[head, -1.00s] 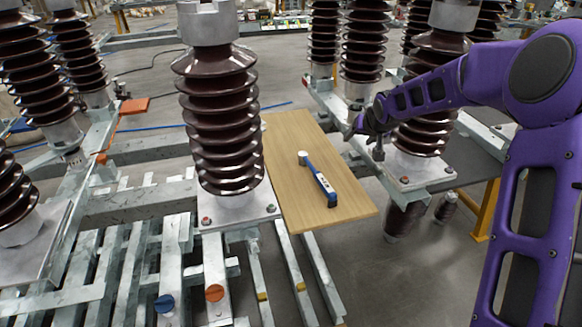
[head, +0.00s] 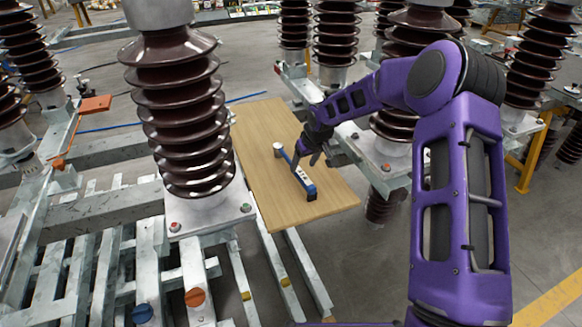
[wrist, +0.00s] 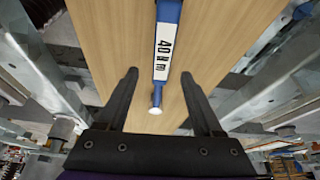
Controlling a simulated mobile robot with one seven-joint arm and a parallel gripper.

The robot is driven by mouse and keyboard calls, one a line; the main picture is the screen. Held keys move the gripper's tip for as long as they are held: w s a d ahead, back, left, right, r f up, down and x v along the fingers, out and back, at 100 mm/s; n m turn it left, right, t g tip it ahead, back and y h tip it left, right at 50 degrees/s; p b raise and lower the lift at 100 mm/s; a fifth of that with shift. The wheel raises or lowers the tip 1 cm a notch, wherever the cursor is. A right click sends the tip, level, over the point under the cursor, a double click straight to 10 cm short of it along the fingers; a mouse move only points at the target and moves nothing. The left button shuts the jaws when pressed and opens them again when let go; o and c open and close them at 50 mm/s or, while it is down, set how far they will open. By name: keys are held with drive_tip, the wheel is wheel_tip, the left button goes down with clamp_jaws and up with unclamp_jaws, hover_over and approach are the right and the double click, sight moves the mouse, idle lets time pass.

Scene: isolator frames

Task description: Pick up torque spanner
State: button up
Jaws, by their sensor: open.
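The torque spanner (head: 303,180) is blue with a white label and lies on the wooden board. It has a pale round end at the far left and a dark end at the near right. In the wrist view the spanner (wrist: 164,50) shows its "40 Nm" label, and its narrow tip sits between the two fingers in the picture. My gripper (head: 305,162) is open and empty, over the board close to the spanner's middle. In the wrist view my gripper (wrist: 160,90) has its black fingers on either side of the spanner's line. I cannot tell the height above it.
The wooden board (head: 262,130) is otherwise bare. A tall brown ribbed insulator (head: 180,110) stands just left of it. More insulators (head: 335,45) stand behind and to the right on metal frames (head: 100,210). Open floor shows at the lower right.

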sight(299, 170)
drive_tip(key=x, duration=0.7)
drive_tip(key=shift+w+a+b, duration=0.25)
drive_tip(key=shift+a+b, duration=0.05)
drive_tip(key=shift+r, duration=0.1)
drive_tip(key=shift+c, duration=0.3)
clamp_jaws()
drive_tip(key=shift+r, duration=0.1)
